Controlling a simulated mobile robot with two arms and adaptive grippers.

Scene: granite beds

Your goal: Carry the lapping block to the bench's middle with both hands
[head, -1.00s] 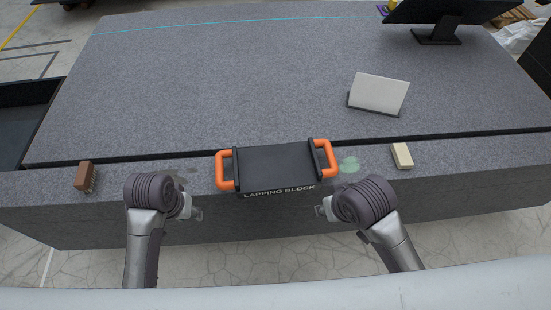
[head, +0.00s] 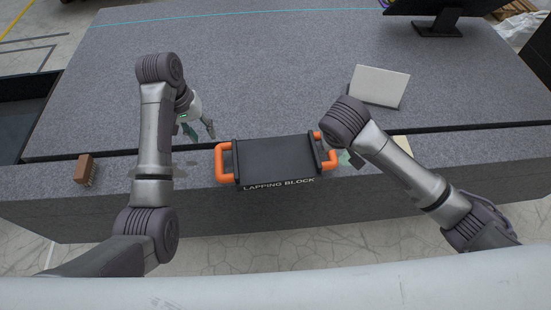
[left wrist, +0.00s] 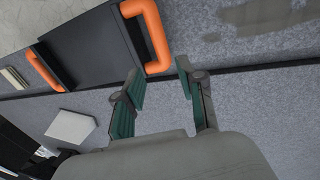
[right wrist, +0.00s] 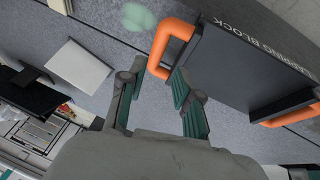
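The lapping block (head: 275,160) is a dark plate with an orange handle at each end. It lies on the near strip of the granite bench (head: 250,75). My left gripper (head: 198,132) is above the bench, up and left of the left handle (head: 223,162). In the left wrist view its fingers (left wrist: 160,70) are apart and empty, with that handle (left wrist: 157,38) just beyond them. My right gripper, largely hidden by my arm in the head view, is beside the right handle (head: 329,150). In the right wrist view its fingers (right wrist: 160,70) are apart, with the handle (right wrist: 170,42) just past the tips.
A brown brush (head: 86,170) stands at the near left. A pale tilted panel (head: 378,86) and a dark monitor stand (head: 437,25) are at the right. A pale block (head: 402,145) is partly behind my right arm. A dark gap runs across the bench. Its middle is clear.

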